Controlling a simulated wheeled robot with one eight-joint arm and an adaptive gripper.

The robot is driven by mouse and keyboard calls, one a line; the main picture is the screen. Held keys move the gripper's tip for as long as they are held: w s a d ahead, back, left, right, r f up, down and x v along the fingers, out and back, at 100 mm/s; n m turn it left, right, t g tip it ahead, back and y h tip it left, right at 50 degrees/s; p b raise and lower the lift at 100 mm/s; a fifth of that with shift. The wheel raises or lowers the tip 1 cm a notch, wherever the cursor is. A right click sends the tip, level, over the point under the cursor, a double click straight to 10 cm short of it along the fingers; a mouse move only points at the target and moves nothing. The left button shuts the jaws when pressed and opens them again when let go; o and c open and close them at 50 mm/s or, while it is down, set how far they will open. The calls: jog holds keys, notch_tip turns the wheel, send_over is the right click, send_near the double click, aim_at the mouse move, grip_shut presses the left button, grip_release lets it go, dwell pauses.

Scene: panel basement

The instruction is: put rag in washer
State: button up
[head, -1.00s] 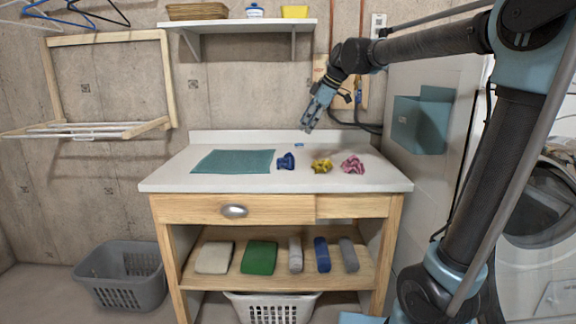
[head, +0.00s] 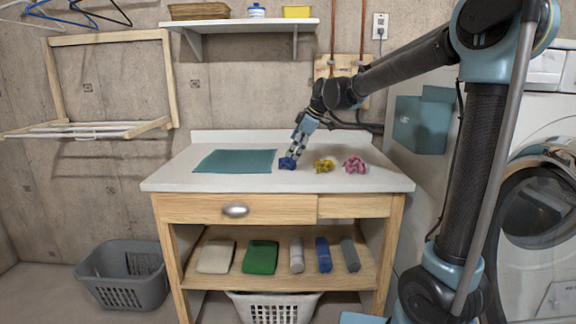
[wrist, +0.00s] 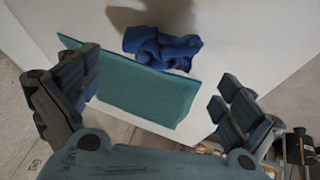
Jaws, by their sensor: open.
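A crumpled blue rag (head: 287,163) lies on the white counter (head: 320,180), just right of a flat teal mat. It also shows in the wrist view (wrist: 160,48), beyond my open fingers. My gripper (head: 293,154) is low over the counter at the blue rag; in the wrist view (wrist: 152,105) its two fingers are spread with nothing between them. A crumpled yellow rag (head: 323,166) and a crumpled pink rag (head: 355,164) lie to the right. The white washer (head: 535,215) stands at the far right, its round door partly behind my arm.
The teal mat (head: 235,161) covers the counter's left part. A grey basket (head: 125,275) stands on the floor at left. Folded cloths, one green (head: 260,257), fill the lower shelf (head: 225,283). A wooden drying rack (head: 110,90) hangs on the wall.

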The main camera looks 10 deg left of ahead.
aim_at(288, 158)
jog(key=shift+x, duration=2.7)
jog(key=shift+d, duration=0.1)
jog(key=c, duration=0.9)
jog(key=shift+o, duration=0.2)
